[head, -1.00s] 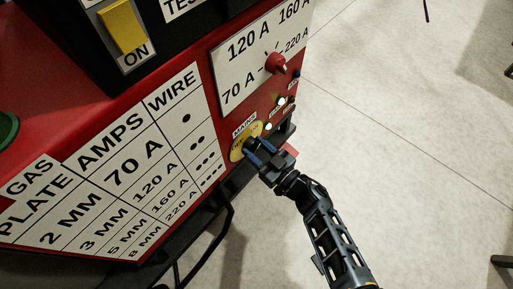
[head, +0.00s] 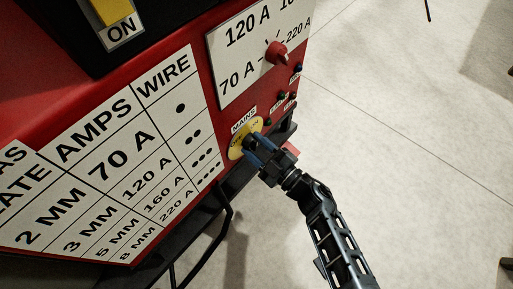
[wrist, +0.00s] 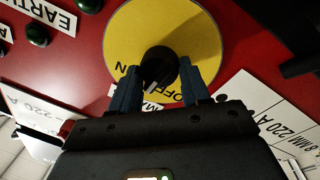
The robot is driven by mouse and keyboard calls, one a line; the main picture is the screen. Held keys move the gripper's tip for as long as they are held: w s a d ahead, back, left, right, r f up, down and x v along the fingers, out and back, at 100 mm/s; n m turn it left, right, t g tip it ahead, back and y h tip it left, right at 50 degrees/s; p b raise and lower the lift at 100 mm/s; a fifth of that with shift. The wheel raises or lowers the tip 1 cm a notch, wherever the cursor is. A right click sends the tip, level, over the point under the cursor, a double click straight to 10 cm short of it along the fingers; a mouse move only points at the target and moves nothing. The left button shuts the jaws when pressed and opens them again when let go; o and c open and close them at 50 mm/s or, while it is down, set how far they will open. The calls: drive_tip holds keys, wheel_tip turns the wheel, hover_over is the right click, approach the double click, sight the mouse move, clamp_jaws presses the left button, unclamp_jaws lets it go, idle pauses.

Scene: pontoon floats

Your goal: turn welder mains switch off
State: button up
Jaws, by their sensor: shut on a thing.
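The welder's mains switch is a black knob (wrist: 160,64) on a round yellow plate (wrist: 205,35), lettered OFF and ON, on the red front panel. In the head view the yellow plate (head: 236,150) sits below the MAINS label. My gripper (head: 258,146) reaches it from the lower right. In the wrist view my two blue fingers (wrist: 160,82) are shut on the knob, one on each side. A pale mark on the knob points down, near the OFF lettering. My fingers hide part of the lettering. The green indicator lamps (head: 282,97) look dark.
A red current dial (head: 277,52) on a white scale plate is above the switch. A plate-and-amps chart (head: 120,150) fills the panel's left. A yellow ON switch (head: 112,10) is on the black unit above. Open pale floor (head: 400,140) lies to the right.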

drive_tip(key=n+b, duration=0.1)
drive_tip(key=n, duration=0.3)
drive_tip(key=n+b, duration=0.1)
drive_tip(key=n, duration=0.1)
drive_tip(key=shift+f+y+b, duration=0.3)
drive_tip(key=shift+f+b, duration=0.05)
drive_tip(key=shift+n+g+b, duration=0.5)
drive_tip(key=shift+n+b, duration=0.45)
drive_tip(key=shift+n, duration=1.45)
drive_tip(key=shift+r, duration=0.1)
drive_tip(key=o, duration=1)
drive_tip(key=shift+p+v, duration=1.15)
drive_tip(key=shift+v, duration=2.7)
drive_tip(key=shift+d, duration=0.1)
